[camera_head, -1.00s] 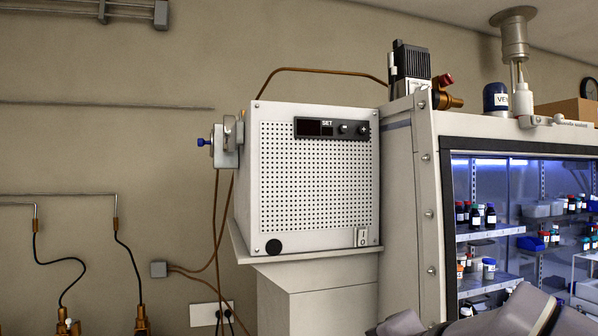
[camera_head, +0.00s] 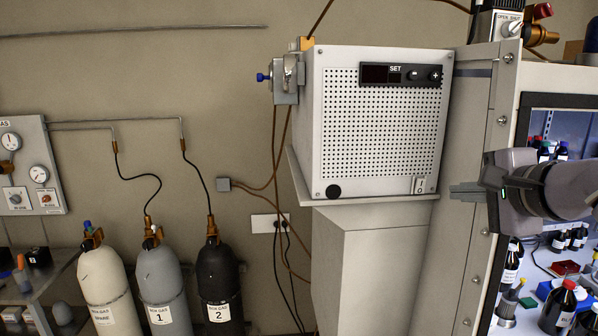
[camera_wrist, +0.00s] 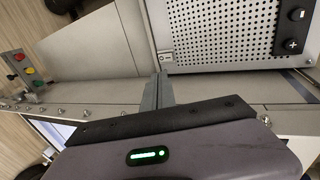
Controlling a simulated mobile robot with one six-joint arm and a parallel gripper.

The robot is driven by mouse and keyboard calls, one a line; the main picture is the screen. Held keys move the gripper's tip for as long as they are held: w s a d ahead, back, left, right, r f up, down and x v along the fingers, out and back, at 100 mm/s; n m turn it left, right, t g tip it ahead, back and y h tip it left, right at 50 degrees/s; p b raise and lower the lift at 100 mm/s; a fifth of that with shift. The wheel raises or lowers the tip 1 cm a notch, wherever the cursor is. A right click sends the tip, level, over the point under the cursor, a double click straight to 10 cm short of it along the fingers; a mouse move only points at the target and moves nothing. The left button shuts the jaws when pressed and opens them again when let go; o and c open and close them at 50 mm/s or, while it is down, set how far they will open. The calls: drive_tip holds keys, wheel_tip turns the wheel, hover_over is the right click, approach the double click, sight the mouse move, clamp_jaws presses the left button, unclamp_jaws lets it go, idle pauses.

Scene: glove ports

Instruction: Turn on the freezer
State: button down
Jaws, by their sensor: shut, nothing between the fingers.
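The freezer unit (camera_head: 385,125) is a white box with a perforated front on a grey stand. Its dark SET panel (camera_head: 400,75) has a blank display and minus and plus buttons. A small rocker switch (camera_head: 420,185) marked I and O sits at its lower right front; the switch also shows in the wrist view (camera_wrist: 166,56). My gripper (camera_head: 456,192) points left, just right of the switch, with its fingers together and empty. In the wrist view the closed fingertips (camera_wrist: 160,80) are just below the switch; I cannot tell whether they touch it.
The glove box frame (camera_head: 490,150) stands close behind my gripper, with bottles inside on the right. Gas cylinders (camera_head: 165,285) stand at the lower left by a gauge panel (camera_head: 30,165). A hose and wall socket (camera_head: 268,223) are left of the stand.

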approach(424, 182)
wheel_tip(424, 182, down, 3)
drive_tip(key=w, duration=0.2)
drive_tip(key=shift+w+a+r+p, duration=0.1)
drive_tip(key=shift+w+p, duration=0.4)
drive_tip(key=shift+w, duration=0.5)
drive_tip(key=shift+w+a+r+p, duration=0.1)
drive_tip(key=shift+w+p, duration=0.35)
drive_tip(key=shift+w, duration=0.5)
drive_tip(key=p, duration=0.3)
drive_tip(key=r+g+p, duration=0.1)
drive_tip(key=p, duration=0.1)
drive_tip(key=shift+w+r+p, duration=0.25)
drive_tip(key=shift+p, duration=0.15)
drive_tip(key=shift+w+d+f, duration=0.1)
drive_tip(key=shift+w+f, duration=0.1)
drive_tip(key=shift+f, duration=0.55)
drive_tip(key=shift+s+r, duration=0.1)
drive_tip(key=shift+s, duration=0.05)
drive_tip(key=shift+r+p, duration=0.45)
drive_tip(key=shift+r, duration=0.3)
